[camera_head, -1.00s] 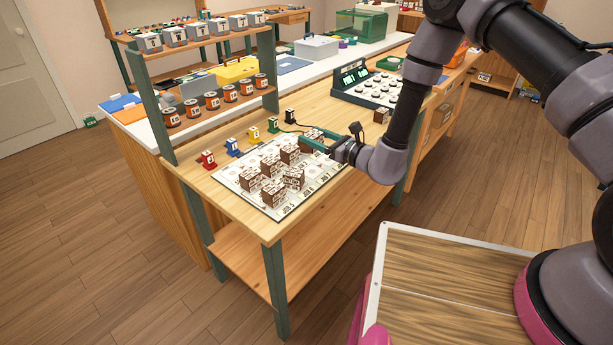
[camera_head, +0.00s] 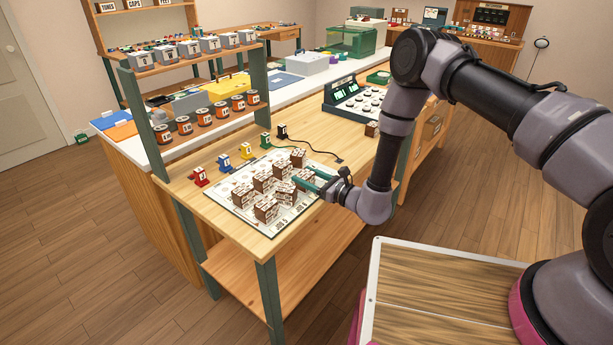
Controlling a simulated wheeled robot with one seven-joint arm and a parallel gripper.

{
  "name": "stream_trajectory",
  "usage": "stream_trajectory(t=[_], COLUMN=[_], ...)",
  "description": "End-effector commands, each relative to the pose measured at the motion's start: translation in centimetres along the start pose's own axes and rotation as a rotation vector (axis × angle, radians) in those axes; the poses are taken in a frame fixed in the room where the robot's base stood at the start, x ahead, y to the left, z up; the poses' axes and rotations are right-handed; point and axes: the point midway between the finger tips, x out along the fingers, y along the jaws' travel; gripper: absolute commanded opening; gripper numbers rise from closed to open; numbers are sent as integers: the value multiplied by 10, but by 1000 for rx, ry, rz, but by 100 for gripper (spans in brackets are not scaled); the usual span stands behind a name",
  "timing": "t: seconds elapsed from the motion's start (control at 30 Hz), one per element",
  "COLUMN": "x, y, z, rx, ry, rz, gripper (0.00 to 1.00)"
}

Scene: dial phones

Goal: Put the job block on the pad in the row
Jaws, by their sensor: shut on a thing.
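Several brown job blocks with white labels stand close together on a pale printed mat (camera_head: 236,219); one is the front block (camera_head: 266,209). The mat has printed pads, with job lettering along its near right edge. My gripper (camera_head: 303,178), with teal fingers, reaches in from the right. It is shut on a brown job block (camera_head: 304,180) at the right side of the group. The fingers and neighbouring blocks partly hide this block. I cannot tell whether it touches the mat.
Small red (camera_head: 200,176), blue (camera_head: 224,164), yellow, green and black (camera_head: 282,131) stands line the mat's far side. A cable runs from the black one. Another brown block (camera_head: 372,129) sits near the button console (camera_head: 355,99).

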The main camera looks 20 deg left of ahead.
Motion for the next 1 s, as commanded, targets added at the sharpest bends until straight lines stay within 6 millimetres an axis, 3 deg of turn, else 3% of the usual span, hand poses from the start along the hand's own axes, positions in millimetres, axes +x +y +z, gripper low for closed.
stream_trajectory(t=[0.03,0.1,0.47,0.57,1.0], x=[0,0,0,-12,-100], y=[0,0,0,-1,-1], z=[-1,0,4,2,2], rx=[0,0,-1,2,4], ry=[0,0,-1,2,3], rz=[0,0,0,-2,-3], gripper=[78,97,97,97,97])
